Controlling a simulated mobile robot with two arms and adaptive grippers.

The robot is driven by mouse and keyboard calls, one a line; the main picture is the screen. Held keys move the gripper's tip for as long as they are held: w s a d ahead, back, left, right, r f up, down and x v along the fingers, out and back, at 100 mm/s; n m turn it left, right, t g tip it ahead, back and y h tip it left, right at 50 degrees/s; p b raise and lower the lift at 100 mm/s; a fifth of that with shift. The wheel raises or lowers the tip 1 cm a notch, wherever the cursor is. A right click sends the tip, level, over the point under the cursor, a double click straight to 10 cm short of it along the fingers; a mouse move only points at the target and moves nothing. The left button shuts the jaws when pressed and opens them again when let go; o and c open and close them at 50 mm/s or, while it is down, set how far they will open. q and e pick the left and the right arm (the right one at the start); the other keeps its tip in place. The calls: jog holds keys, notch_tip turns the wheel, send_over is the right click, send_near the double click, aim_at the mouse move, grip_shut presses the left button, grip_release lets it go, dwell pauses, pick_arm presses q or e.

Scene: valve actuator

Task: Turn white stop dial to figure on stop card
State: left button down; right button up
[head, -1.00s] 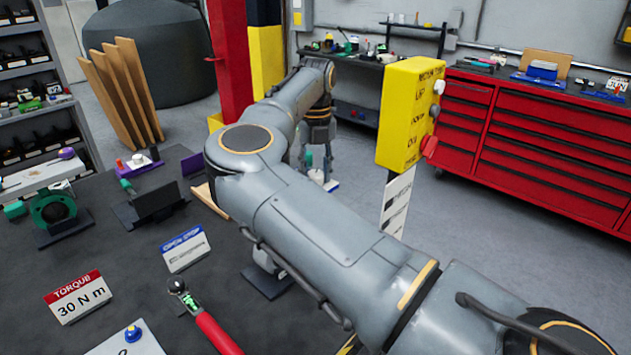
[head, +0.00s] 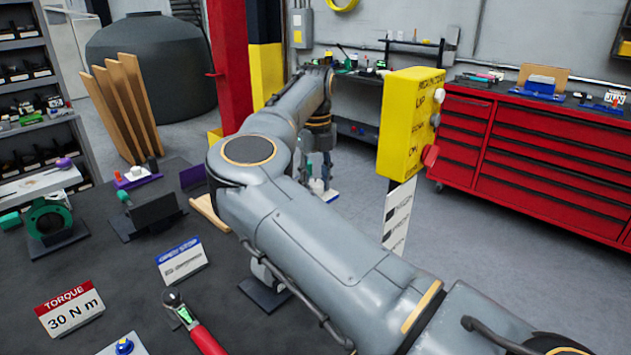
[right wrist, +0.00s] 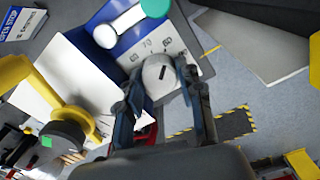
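The white stop dial (right wrist: 162,74), with a dark pointer mark, sits on a blue plate (right wrist: 125,47) with printed figures; "70" is legible beside it. My right gripper (right wrist: 160,78) has its fingers apart, one on either side of the dial; I cannot tell whether they touch it. In the head view this gripper (head: 319,168) is far off, at the end of my outstretched arm, over the small white dial. The stop card (head: 181,261), white with a blue header, stands on the dark table; its figure is too small to read. My left gripper is out of view.
A torque card reading 30 N m (head: 70,306) and a red-handled wrench (head: 205,340) are on the table. A white-and-green handle (right wrist: 130,22) lies close to the dial. A red cabinet (head: 550,160) stands behind.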

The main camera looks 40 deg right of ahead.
aim_at(316, 182)
jog(key=o, duration=0.4)
jog(key=shift+d+r, duration=0.1)
jog(key=shift+r, duration=3.9)
